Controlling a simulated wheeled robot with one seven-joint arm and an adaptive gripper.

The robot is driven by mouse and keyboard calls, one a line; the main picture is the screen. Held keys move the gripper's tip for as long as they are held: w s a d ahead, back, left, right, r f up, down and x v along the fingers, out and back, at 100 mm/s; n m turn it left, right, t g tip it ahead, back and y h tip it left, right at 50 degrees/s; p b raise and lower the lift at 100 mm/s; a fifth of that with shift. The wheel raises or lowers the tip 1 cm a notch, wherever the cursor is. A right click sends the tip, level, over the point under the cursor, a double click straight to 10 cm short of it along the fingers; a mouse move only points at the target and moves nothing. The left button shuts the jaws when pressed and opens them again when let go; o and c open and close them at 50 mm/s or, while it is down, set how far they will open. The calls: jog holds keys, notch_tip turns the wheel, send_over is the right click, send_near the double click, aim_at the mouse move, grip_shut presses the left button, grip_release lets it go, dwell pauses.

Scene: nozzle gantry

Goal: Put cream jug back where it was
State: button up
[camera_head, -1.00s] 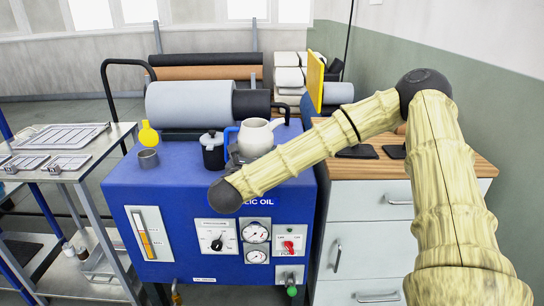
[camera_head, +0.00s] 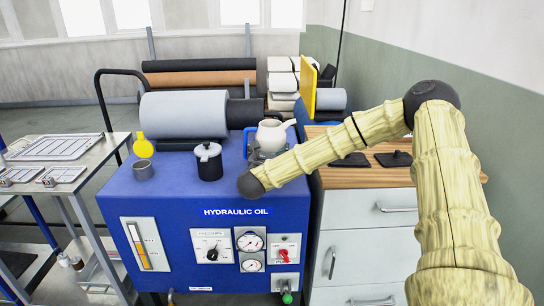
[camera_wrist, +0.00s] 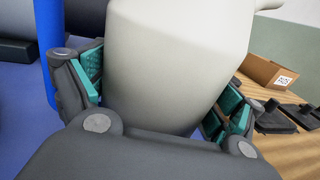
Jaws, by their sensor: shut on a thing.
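The cream jug (camera_head: 271,134) is off-white, rounded and roughly upright. It is near the back right corner of the blue hydraulic oil cabinet (camera_head: 180,205), close to the wooden counter. My gripper (camera_head: 258,154) is mostly hidden behind my arm in the head view. In the wrist view, the teal pads of my gripper (camera_wrist: 158,92) close on both sides of the jug (camera_wrist: 178,55), which fills the middle of the picture. The jug's base is hidden, so I cannot tell whether it touches the cabinet top.
Dark flat items lie on the wooden counter (camera_head: 372,175) at right. A cardboard box (camera_wrist: 268,72) shows in the wrist view.

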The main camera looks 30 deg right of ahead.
jog(key=shift+w+d, duration=0.3)
jog(key=shift+d, duration=0.35)
jog(key=shift+f+p, duration=0.55)
jog(key=shift+f, duration=1.15)
jog(key=shift+a+f, duration=0.1)
jog(key=shift+f, duration=0.1)
jog(key=o, duration=1.5)
jog(key=shift+o, duration=0.2)
jog(key=shift+s, duration=0.1)
jog(key=shift+r, duration=0.15)
jog(key=b+v, duration=0.2)
jog(key=v, duration=1)
jog(key=shift+s+b, duration=0.1)
jog(key=shift+b, duration=0.25)
